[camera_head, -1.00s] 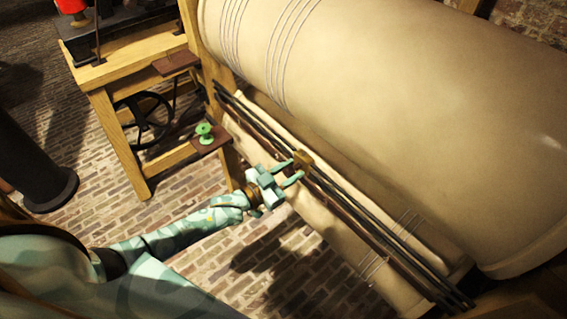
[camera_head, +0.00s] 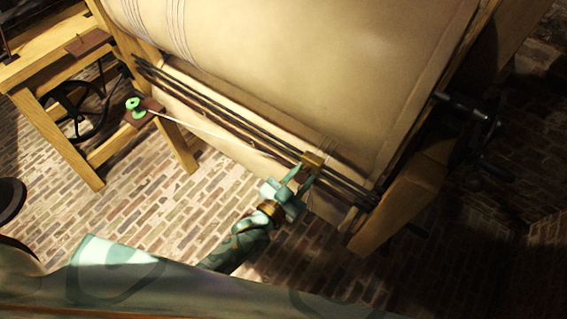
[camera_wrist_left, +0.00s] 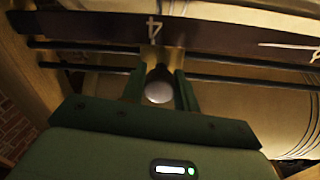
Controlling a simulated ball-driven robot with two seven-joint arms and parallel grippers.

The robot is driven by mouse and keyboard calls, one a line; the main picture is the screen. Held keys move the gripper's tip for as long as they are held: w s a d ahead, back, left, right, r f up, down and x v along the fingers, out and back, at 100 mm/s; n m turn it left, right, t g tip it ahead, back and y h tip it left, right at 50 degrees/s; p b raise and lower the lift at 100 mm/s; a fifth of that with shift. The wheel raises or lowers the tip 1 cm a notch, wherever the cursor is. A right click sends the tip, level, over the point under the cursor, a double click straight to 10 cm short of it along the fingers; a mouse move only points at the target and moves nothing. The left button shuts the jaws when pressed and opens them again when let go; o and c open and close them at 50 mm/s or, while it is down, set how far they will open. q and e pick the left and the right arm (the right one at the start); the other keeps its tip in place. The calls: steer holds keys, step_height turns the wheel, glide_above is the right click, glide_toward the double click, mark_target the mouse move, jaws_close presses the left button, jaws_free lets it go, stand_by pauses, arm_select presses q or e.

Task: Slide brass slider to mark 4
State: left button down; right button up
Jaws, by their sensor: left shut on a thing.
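The brass slider (camera_head: 313,159) sits on the dark parallel rails, near their right end in the head view. My left gripper (camera_head: 304,177) is shut on it. In the left wrist view, the green fingers (camera_wrist_left: 159,88) stand on either side of a round pale knob (camera_wrist_left: 158,92), below the brass slider body (camera_wrist_left: 156,56). The dark strip (camera_wrist_left: 100,29) above carries a white mark 4 (camera_wrist_left: 154,29), upside down and in line with the slider. Another white mark (camera_wrist_left: 290,46) shows at the right. My right gripper is not in view.
A large cream drum (camera_head: 300,60) lies behind the rails (camera_head: 220,108). A green spool (camera_head: 139,111) sits on a small bracket, and a pale thread (camera_head: 205,131) runs from it toward the slider. A wooden frame leg (camera_head: 400,200) stands right of the rails. Brick floor is open in front.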

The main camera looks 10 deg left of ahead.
arm_select(q)
steer(key=shift+s+d+f, duration=0.1)
steer(key=shift+s+d, duration=0.25)
steer(key=shift+d, duration=0.35)
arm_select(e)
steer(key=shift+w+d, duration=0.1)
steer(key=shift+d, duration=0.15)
arm_select(q)
steer(key=c, duration=1.1)
jaws_free()
steer(key=shift+d, duration=0.1)
steer(key=shift+o, duration=0.2)
steer(key=shift+s, duration=0.1)
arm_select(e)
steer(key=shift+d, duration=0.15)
arm_select(q)
steer(key=shift+s+a, duration=0.2)
steer(key=p+v, duration=0.1)
steer(key=v, duration=1.4)
steer(key=shift+s+p, duration=0.35)
steer(key=shift+p, duration=0.05)
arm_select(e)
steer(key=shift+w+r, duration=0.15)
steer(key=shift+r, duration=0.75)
